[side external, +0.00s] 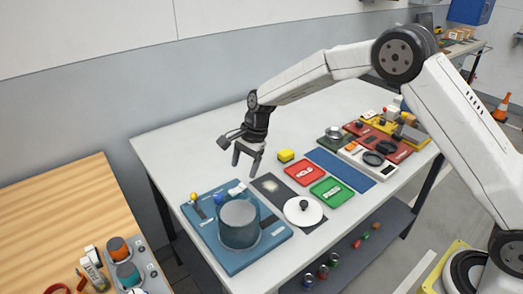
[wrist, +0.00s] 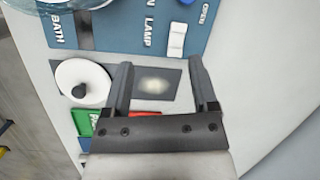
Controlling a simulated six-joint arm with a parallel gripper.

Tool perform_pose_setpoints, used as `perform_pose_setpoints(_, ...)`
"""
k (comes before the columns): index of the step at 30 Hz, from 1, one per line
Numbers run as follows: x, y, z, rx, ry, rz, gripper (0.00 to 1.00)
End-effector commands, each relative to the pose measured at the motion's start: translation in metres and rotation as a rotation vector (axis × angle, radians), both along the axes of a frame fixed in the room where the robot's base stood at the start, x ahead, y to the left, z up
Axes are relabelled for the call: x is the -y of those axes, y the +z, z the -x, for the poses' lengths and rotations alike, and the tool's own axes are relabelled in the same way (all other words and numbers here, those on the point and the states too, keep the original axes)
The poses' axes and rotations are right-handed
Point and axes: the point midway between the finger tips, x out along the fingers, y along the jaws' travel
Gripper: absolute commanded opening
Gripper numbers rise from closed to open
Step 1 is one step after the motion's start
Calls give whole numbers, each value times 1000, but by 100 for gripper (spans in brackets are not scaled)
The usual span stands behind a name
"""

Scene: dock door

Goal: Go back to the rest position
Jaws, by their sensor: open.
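My gripper (side external: 248,155) is open and empty in the side external view. My arm reaches in from the right.
A blue station (side external: 265,252) holding a clear round tank stands at the table's near end. A white lid (side external: 303,210) with a black knob, a red tray (side external: 305,173) and a green tray (side external: 331,191) lie nearby. Panels crowd the far right. The table's back left is clear.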

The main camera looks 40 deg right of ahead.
Motion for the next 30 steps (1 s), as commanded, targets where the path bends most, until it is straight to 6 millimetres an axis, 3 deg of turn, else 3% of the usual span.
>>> perform_pose_setpoints(14, 56, 27, 89, 180, 451, 181, 75)
perform_pose_setpoints(30, 102, 33, 215, 315, 1021, 371, 75)
